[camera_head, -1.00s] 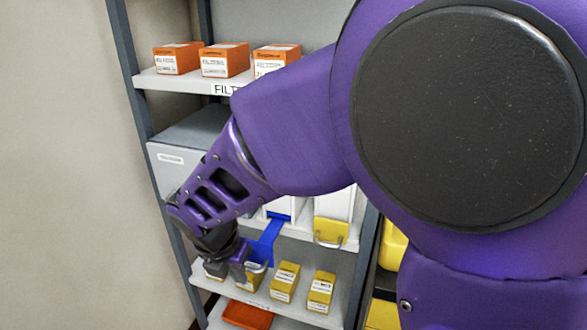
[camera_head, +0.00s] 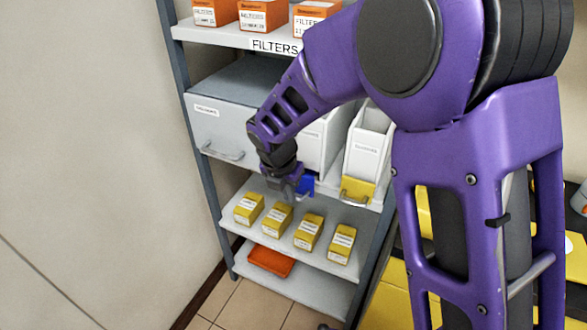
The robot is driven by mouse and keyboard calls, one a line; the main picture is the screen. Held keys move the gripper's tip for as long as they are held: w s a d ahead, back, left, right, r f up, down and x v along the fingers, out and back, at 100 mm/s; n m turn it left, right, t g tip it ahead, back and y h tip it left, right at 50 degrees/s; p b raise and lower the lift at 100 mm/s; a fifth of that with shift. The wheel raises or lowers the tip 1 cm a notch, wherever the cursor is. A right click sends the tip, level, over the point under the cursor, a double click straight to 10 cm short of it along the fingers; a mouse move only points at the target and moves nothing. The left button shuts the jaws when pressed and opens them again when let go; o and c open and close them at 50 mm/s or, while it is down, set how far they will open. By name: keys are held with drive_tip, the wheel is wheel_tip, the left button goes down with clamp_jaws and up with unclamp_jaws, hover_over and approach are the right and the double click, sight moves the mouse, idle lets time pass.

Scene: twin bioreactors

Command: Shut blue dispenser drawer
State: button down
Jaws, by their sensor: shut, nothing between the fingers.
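The blue dispenser drawer (camera_head: 306,186) shows as a small blue patch at the foot of a white dispenser (camera_head: 322,138) on the middle shelf. Its left part is hidden behind my gripper, and its handle cannot be made out. My gripper (camera_head: 287,190) is shut and empty, at the drawer's front left side. It looks very close to the drawer; I cannot tell whether they touch. Little of the blue drawer shows past the dispenser's front.
A second white dispenser with a yellow drawer (camera_head: 357,190) and metal handle stands at the right. Several yellow boxes (camera_head: 308,232) stand on the shelf below. A grey drawer unit (camera_head: 215,132) is at the left, and filter boxes (camera_head: 264,14) are above. An orange tray (camera_head: 271,261) lies low down.

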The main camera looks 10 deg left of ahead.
sight(299, 189)
drive_tip(key=w, duration=0.2)
drive_tip(key=w+d+p, duration=0.1)
drive_tip(key=w, duration=0.1)
drive_tip(key=shift+w, duration=0.15)
